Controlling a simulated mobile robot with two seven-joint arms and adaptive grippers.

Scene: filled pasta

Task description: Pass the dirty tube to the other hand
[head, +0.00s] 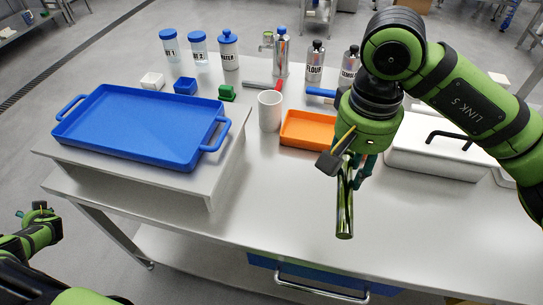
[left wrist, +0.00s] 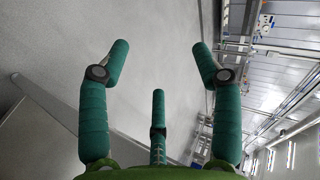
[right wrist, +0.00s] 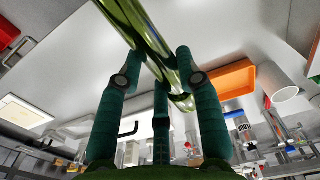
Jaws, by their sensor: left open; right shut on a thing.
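The tube (head: 345,212) is shiny metal with a yellowish-green tint. It hangs nearly upright in the head view, above the front part of the table. My right gripper (head: 357,172) is shut on it near its upper part. In the right wrist view the tube (right wrist: 150,42) runs slantwise between the green fingers of the right gripper (right wrist: 155,70). My left gripper (head: 38,218) is far off at the lower left in the head view, beside the table. In the left wrist view the left gripper (left wrist: 160,55) has its fingers spread with nothing between them.
A blue tray (head: 140,128) lies on a raised shelf (head: 225,165) at the left. Bottles line the back. The front middle of the table (head: 270,200) is clear.

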